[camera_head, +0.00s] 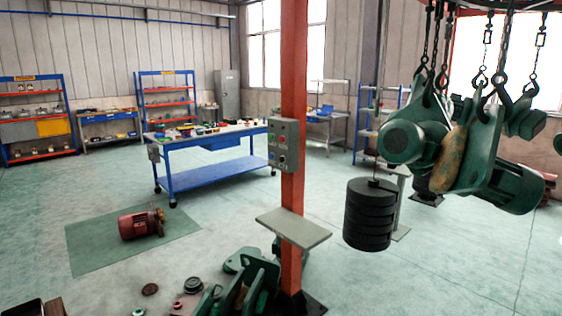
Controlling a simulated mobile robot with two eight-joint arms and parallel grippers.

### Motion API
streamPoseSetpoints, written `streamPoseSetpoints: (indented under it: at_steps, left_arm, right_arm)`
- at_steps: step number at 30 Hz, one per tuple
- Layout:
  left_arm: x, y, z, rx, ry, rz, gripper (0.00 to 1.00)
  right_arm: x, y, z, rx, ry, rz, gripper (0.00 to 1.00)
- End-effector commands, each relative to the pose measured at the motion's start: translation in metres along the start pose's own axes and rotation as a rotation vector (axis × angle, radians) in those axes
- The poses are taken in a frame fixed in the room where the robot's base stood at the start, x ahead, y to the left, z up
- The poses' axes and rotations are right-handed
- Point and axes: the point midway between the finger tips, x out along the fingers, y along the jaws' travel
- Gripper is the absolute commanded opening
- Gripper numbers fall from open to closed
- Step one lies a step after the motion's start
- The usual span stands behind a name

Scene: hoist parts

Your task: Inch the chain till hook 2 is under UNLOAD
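An overhead chain (436,38) comes down at the upper right, with several hooks on it. One dark hook (502,92) carries a large green hoist part (485,150). A green motor (404,141) hangs to its left and overlaps it. Another hook (530,88) holds a smaller green part (525,121) at the right. No hook number is readable, so I cannot tell which is hook 2. No UNLOAD sign is readable. A grey control box (284,145) with several buttons is fixed to a red post (293,60). Neither of my grippers is in view.
A stack of black weights (370,214) hangs right of the post. A small grey shelf (293,228) sticks out from the post. Green parts (245,287) lie at its foot. A red motor (140,224) sits on a mat (90,250). A blue workbench (215,177) stands behind.

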Motion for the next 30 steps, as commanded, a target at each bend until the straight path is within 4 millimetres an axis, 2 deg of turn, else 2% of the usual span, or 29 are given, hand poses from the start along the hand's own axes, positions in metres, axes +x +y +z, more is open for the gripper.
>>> streamPoseSetpoints:
  at_steps: [4, 12, 30]
  left_arm:
    - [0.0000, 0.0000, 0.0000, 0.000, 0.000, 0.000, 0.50]
    - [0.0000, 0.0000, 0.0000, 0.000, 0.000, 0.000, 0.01]
    - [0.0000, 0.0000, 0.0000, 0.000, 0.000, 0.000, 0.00]
  right_arm:
    - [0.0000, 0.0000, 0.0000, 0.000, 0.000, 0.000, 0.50]
    - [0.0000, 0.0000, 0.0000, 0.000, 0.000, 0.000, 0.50]
    - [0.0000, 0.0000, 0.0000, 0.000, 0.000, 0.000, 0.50]
